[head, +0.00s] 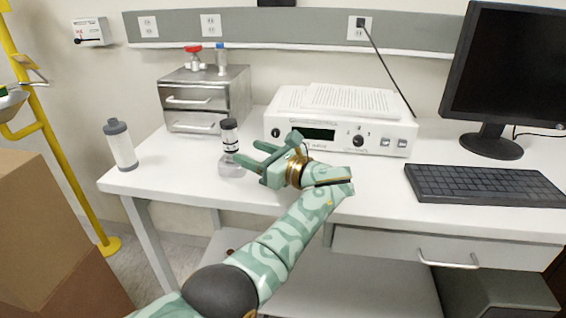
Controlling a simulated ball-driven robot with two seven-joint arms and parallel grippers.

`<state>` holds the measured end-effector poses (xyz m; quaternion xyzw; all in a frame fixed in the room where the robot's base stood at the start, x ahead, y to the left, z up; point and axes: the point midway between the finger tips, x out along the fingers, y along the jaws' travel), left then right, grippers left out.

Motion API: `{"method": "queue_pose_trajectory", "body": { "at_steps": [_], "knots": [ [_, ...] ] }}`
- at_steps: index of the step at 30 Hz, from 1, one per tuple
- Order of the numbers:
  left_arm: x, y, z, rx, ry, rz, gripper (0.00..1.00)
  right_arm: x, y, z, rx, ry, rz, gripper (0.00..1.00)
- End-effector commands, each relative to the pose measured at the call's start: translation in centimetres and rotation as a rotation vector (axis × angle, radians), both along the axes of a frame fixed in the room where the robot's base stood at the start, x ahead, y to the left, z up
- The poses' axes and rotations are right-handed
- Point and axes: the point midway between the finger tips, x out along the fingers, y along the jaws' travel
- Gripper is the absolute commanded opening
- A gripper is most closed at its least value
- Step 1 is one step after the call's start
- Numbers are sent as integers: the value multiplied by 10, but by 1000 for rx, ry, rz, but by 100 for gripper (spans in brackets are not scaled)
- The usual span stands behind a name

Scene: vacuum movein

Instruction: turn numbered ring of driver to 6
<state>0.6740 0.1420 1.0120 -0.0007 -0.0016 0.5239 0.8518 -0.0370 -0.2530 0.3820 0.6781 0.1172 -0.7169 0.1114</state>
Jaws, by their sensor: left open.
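A small upright cylinder with dark and light bands (229,134) stands on a clear, rounded base (230,168) on the white desk. It looks like the driver, but I cannot be sure. Any numbers on a ring are too small to read. My left gripper (247,151) is just right of the cylinder, with its fingers apart and pointing left toward it. Nothing shows between the fingers. The lower fingertip comes close to the cylinder's lower part; I cannot tell whether they touch. My right gripper is not in view.
A metal drawer box (240,94) is behind the cylinder, and a grey-capped bottle (121,149) stands left. A keyboard (485,186) and monitor (505,70) are at right. Desk between bottle and cylinder is clear.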

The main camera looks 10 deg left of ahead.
Motion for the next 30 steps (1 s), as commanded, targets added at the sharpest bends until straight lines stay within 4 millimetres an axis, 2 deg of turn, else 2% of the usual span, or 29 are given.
{"method": "queue_pose_trajectory", "body": {
  "at_steps": [6,12,18,30],
  "knots": [
    [-20,-44,-8,2,0,-1,54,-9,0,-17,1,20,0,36],
    [-34,-70,-8,-1,0,2,54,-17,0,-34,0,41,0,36],
    [-40,-82,-4,1,2,0,54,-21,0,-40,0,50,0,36],
    [-42,-83,-2,0,2,-1,54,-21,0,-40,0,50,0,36]
  ]
}}
